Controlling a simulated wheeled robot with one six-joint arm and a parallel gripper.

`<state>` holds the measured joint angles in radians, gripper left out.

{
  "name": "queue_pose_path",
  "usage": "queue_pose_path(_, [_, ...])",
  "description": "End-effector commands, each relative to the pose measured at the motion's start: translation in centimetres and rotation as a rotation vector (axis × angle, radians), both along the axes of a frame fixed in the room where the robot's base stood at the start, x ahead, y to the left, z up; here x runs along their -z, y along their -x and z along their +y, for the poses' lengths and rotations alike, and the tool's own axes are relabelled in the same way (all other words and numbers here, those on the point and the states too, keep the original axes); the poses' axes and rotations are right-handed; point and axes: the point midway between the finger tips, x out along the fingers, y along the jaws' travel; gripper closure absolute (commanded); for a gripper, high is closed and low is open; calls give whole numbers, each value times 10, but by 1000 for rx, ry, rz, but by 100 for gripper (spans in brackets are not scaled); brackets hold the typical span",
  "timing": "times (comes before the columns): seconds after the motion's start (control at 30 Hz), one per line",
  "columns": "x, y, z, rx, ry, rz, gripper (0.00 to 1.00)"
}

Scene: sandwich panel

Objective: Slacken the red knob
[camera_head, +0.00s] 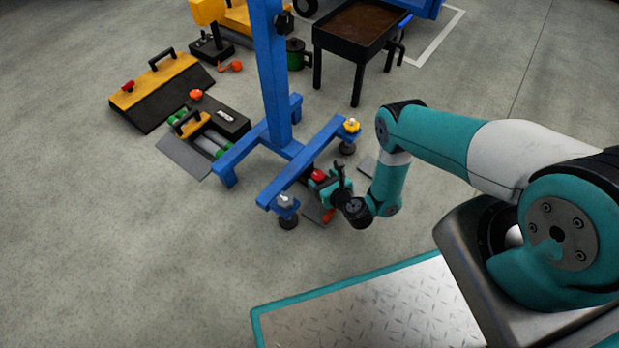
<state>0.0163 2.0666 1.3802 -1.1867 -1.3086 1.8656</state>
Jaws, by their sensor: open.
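A small red knob (318,175) shows low beside the front beam of the blue stand (270,75), between a yellow knob (351,125) on the right and a grey knob (285,200) on the left. My gripper (321,184) is right at the red knob, reaching in from the right at the beam's near side. Its jaws are open. The fingers are small here and partly hide the knob's lower side; I cannot tell whether they touch it or stand around it.
A dark tray table (355,35) stands behind. My treadplate deck is in front. The floor at lower left is clear.

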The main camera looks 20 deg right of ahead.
Motion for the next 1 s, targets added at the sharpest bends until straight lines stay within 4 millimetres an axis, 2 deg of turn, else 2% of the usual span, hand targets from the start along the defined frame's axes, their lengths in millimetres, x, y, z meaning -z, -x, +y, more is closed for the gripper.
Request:
queue_pose_path(0.1, [7,-5,-2,8,1,-1,29])
queue_pose_path(0.5, [7,-7,-1,8,1,0,29])
queue_pose_path(0.7, [7,-7,-1,8,1,0,73])
queue_pose_path(1.0, [5,-7,-3,-19,0,0,73])
